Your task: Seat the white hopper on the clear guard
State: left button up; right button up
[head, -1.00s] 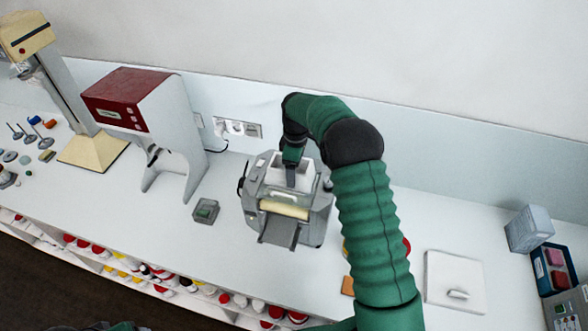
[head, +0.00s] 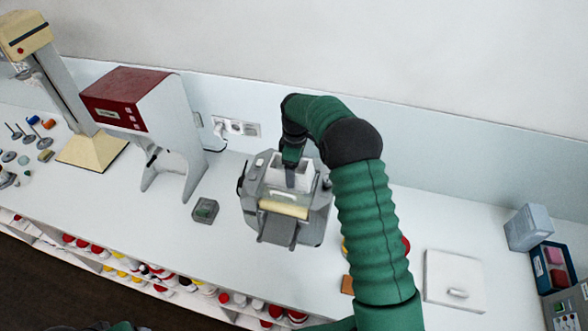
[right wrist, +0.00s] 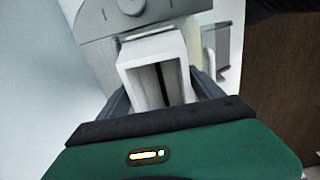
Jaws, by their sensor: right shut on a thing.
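The white hopper (right wrist: 154,54) is an open-topped box between the two dark fingers of my right gripper (right wrist: 165,95) in the right wrist view. In the head view the hopper (head: 301,172) sits in the upper part of the grey mill (head: 318,222), and my right gripper (head: 291,182) is shut on it from above. The mill also shows in the right wrist view (right wrist: 95,22). My left gripper is not in view.
A red-topped white machine (head: 128,100) stands left of the mill, with a small grey box (head: 205,210) between them. A white lidded slab (head: 453,278) lies to the right. Blue and grey boxes (head: 530,228) stand at the far right. Shelves of jars run below the bench's front edge.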

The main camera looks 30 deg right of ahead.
jog(key=o, duration=1.6)
notch_tip(320, 180, up, 17)
jog(key=b, duration=0.4)
jog(key=shift+d+f, duration=0.1)
jog(key=shift+s+f, duration=0.1)
